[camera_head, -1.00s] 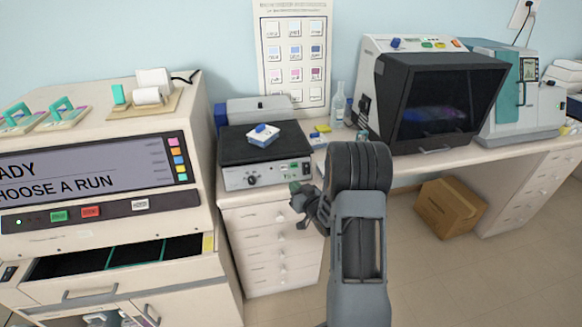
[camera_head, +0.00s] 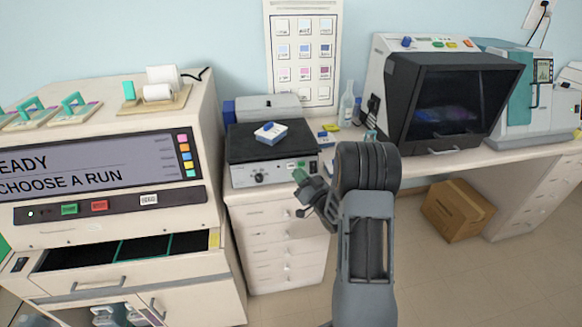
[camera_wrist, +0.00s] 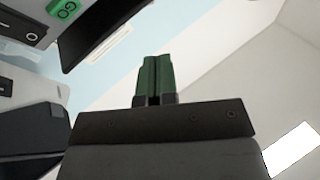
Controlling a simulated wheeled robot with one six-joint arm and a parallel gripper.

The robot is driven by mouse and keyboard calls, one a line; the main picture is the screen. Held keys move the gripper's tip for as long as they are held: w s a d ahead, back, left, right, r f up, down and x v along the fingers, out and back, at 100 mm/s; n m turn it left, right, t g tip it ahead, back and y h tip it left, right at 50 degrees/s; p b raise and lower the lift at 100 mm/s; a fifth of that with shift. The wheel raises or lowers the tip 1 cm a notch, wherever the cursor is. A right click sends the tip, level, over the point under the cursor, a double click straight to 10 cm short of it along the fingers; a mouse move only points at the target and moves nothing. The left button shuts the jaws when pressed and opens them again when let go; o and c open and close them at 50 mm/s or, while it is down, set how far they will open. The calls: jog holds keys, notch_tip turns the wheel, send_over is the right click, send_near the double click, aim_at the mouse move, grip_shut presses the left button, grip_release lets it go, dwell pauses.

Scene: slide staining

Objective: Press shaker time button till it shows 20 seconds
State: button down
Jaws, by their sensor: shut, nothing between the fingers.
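The shaker (camera_head: 240,174) is a white box with a black top platform, on the bench at the middle left of the head view. The time button and the display reading are too small to make out. My gripper (camera_head: 298,172) is in front of the panel's right end, and I cannot tell whether it touches. In the wrist view its green fingers (camera_wrist: 154,80) are together with nothing between them. A green GO button (camera_wrist: 64,10) shows at the wrist view's upper left.
A blue and white box (camera_head: 270,133) lies on the shaker's platform. The large stainer (camera_head: 110,225) stands close on the left. A dark-hooded machine (camera_head: 455,100) stands to the right on the bench. A clear bottle (camera_head: 346,105) stands behind my arm.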

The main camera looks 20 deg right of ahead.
jog(key=shift+w+d+f+b, duration=0.25)
jog(key=shift+w+f+b, duration=0.25)
jog(key=shift+w, duration=0.7)
jog(key=shift+w+d+f+b, duration=0.2)
jog(key=shift+w+f+b, duration=0.35)
jog(key=shift+w, duration=0.65)
jog(key=shift+w+d+f+b, duration=0.25)
jog(key=shift+w+f+b, duration=0.25)
jog(key=shift+w, duration=0.7)
jog(key=shift+w+d+f+b, duration=0.15)
jog(key=shift+w+f+b, duration=0.15)
jog(key=shift+w+b, duration=0.6)
jog(key=shift+s+r, duration=0.1)
jog(key=shift+s, duration=0.2)
jog(key=shift+s+r+b, duration=0.2)
jog(key=shift+s+b, duration=0.1)
jog(key=shift+s, duration=0.3)
jog(key=shift+s+a+r, duration=0.2)
jog(key=shift+s+r, duration=0.1)
jog(key=shift+s, duration=0.45)
jog(key=shift+s+a+r, duration=0.2)
jog(key=shift+s+r, duration=0.15)
jog(key=shift+s, duration=0.4)
jog(key=shift+s+a+r, duration=0.2)
jog(key=shift+s+r, duration=0.1)
jog(key=shift+s, duration=0.45)
